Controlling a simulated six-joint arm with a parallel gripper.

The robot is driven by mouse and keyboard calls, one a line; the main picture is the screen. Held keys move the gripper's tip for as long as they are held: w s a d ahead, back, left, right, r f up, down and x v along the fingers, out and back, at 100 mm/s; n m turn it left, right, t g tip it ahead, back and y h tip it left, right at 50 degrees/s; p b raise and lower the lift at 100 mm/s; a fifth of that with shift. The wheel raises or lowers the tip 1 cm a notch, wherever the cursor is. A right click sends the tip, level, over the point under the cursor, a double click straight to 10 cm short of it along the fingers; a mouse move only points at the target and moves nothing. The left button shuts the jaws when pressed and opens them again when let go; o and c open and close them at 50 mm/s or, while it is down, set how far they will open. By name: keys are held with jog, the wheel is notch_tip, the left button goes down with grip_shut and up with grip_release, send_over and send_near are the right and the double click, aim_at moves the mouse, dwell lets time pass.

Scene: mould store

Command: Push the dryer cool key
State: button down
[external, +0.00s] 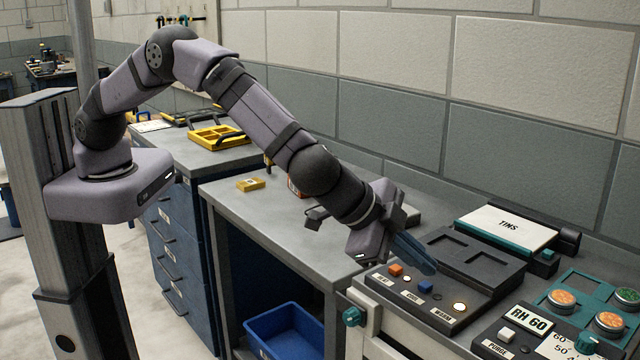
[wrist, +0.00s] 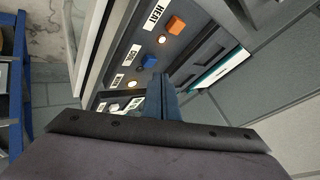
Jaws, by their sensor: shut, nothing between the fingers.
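The dryer panel (external: 415,303) is a dark sloped box with an orange key (external: 396,269) by the HEAT label and a blue key (external: 425,286) by the COOL label. In the wrist view the blue cool key (wrist: 150,61) sits just beyond my fingertips, with the orange heat key (wrist: 176,25) farther up. My gripper (external: 432,269) is shut and empty, its blue fingers pointing down at the panel, tips close above and behind the blue key. The fingers (wrist: 160,80) also show in the wrist view. I cannot tell whether they touch the key.
A dark recessed tray (external: 470,262) and a white TINS plate (external: 507,228) lie behind. A blue bin (external: 285,330) sits below the bench.

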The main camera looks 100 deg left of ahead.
jog(key=shift+f+b, duration=1)
jog(key=shift+b, duration=0.55)
dwell(0.9)
jog(key=shift+r, duration=0.15)
jog(key=shift+r+p, duration=0.35)
jog(key=shift+r, duration=0.5)
notch_tip(320, 180, up, 6)
jog(key=p, duration=0.2)
dwell(0.4)
dwell(0.3)
jog(key=shift+a, duration=0.1)
